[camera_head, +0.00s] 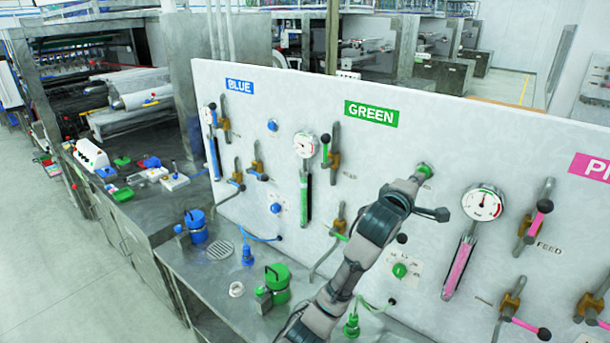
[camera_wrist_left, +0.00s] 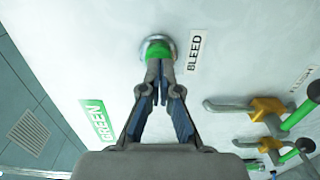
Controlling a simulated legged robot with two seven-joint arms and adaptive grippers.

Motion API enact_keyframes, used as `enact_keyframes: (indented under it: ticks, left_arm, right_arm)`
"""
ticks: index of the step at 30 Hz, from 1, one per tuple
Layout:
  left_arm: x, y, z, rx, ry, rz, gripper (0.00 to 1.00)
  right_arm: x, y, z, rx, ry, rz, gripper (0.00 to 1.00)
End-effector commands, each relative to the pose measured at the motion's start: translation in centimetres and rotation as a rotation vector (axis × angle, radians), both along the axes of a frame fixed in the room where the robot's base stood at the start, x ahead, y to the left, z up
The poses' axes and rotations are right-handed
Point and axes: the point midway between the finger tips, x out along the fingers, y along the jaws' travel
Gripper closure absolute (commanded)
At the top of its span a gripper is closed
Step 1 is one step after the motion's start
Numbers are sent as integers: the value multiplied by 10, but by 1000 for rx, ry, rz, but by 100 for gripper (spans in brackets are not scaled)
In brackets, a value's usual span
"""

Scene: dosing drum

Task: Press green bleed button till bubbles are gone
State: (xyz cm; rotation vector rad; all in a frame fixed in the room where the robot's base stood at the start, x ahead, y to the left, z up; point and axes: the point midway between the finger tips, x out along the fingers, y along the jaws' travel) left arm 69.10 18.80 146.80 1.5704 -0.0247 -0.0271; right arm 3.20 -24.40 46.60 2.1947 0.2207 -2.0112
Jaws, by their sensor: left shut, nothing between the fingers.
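The green bleed button (camera_head: 425,169) sits in a metal ring on the white panel, right of the GREEN sign (camera_head: 371,114). In the left wrist view the button (camera_wrist_left: 158,48) is beside the BLEED label (camera_wrist_left: 195,51). My left gripper (camera_head: 420,180) is shut and empty. In the wrist view its fingertips (camera_wrist_left: 160,68) overlap the button's lower edge; I cannot tell whether they touch or press it. The green sight tube (camera_head: 304,195) stands below its gauge (camera_head: 304,146); bubbles are too small to tell. My right gripper is not in view.
Valve levers stick out of the panel, including a green-handled one (camera_head: 325,152). A pink tube (camera_head: 459,262) and gauge (camera_head: 483,203) are to the right. A green pot (camera_head: 278,285) and a blue pot (camera_head: 196,226) stand on the bench below.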

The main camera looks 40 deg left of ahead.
Motion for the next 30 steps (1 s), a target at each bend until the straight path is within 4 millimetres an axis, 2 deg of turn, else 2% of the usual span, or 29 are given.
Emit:
enact_keyframes:
  ticks: [11,30]
  left_arm:
    - [1,0,0,0,0,0,100]
    - [19,-1,0,-1,0,-1,100]
  right_arm:
    - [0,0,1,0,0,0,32]
    - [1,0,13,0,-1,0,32]
